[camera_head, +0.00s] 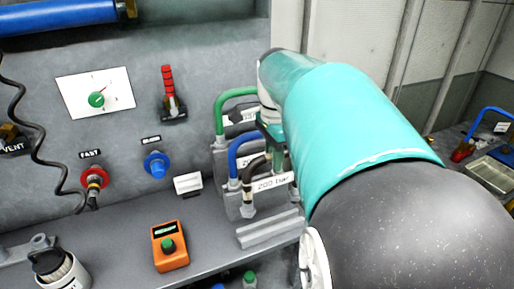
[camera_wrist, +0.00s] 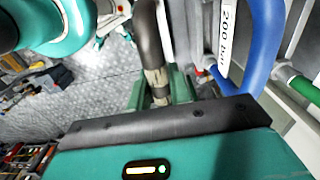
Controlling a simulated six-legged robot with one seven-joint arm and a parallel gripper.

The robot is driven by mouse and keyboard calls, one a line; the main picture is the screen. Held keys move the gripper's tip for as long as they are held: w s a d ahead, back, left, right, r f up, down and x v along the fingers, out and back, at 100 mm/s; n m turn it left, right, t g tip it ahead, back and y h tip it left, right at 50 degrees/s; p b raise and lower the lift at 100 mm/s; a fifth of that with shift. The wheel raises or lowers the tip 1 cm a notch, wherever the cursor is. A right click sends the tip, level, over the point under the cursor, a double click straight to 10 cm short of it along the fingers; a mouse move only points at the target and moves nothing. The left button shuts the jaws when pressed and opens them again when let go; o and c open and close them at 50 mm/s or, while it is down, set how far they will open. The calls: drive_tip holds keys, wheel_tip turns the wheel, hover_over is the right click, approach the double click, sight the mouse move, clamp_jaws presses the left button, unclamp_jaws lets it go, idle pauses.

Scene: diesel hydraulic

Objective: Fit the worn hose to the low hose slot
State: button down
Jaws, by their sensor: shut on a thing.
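The worn hose (camera_wrist: 150,45) is dark brown with a frayed pale patch. In the wrist view it runs between the green fingers of my gripper (camera_wrist: 165,90), which are shut on it. In the head view the worn hose (camera_head: 248,172) shows as a dark bent tube at the front of the hose rack (camera_head: 222,186), beside the blue hose (camera_head: 240,146). My gripper (camera_head: 272,140) is partly hidden there by my teal arm. A "200 bar" label (camera_head: 272,184) is beside the hose. I cannot tell which slot is the low one or whether the hose end is seated.
A green hose (camera_head: 232,97) stands behind the blue one. Red (camera_head: 94,177) and blue (camera_head: 156,164) knobs are on the grey panel at left. An orange box (camera_head: 170,246) sits on the ledge.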

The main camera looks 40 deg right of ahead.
sight(272, 182)
drive_tip(key=shift+w, duration=0.1)
drive_tip(key=shift+r, duration=0.1)
drive_tip(key=shift+f, duration=0.2)
drive_tip(key=shift+s+f, duration=0.2)
drive_tip(key=shift+f, duration=0.3)
drive_tip(key=shift+w+f, duration=0.1)
drive_tip(key=shift+f, duration=3.35)
drive_tip(key=c, duration=1.2)
unclamp_jaws()
